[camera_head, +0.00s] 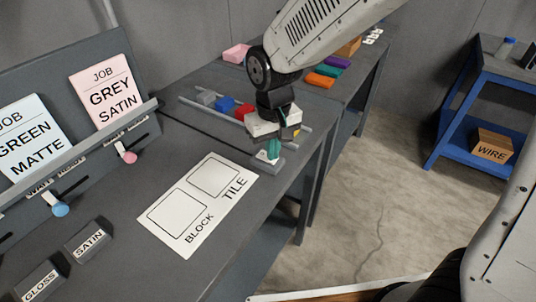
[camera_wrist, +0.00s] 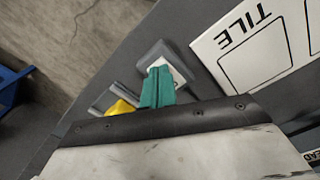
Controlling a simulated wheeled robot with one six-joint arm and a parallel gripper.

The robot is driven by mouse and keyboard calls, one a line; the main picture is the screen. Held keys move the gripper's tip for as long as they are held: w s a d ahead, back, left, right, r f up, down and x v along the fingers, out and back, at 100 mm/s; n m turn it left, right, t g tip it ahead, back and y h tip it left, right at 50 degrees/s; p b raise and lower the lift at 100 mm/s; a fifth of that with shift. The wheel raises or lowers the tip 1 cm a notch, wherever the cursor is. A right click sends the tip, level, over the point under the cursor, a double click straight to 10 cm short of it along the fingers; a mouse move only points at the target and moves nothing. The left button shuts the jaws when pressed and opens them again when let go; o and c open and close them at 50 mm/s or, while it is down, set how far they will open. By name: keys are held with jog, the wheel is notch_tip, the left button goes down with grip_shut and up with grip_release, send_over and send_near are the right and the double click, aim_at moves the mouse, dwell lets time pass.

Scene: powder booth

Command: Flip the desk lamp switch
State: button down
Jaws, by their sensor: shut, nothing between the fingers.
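A small grey box with a white top piece, which looks like the switch (camera_head: 262,166), sits near the bench's right edge in the head view. It also shows in the wrist view (camera_wrist: 152,55), partly hidden by my fingers. My gripper (camera_head: 273,152) has teal fingers, shut with nothing between them, pointing down at the white piece. In the wrist view the fingertips (camera_wrist: 160,72) overlap the white piece; I cannot tell whether they touch it. Which way the switch is set is hidden. No lamp is recognisable.
A white BLOCK/TILE sheet (camera_head: 198,206) lies left of the switch. Behind my gripper is a rail with blue (camera_head: 224,104), red (camera_head: 243,111) and yellow (camera_wrist: 120,108) blocks. A panel with job cards and sliders (camera_head: 125,153) stands left. A blue cart (camera_head: 456,170) is at right.

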jog(key=shift+r, duration=3.45)
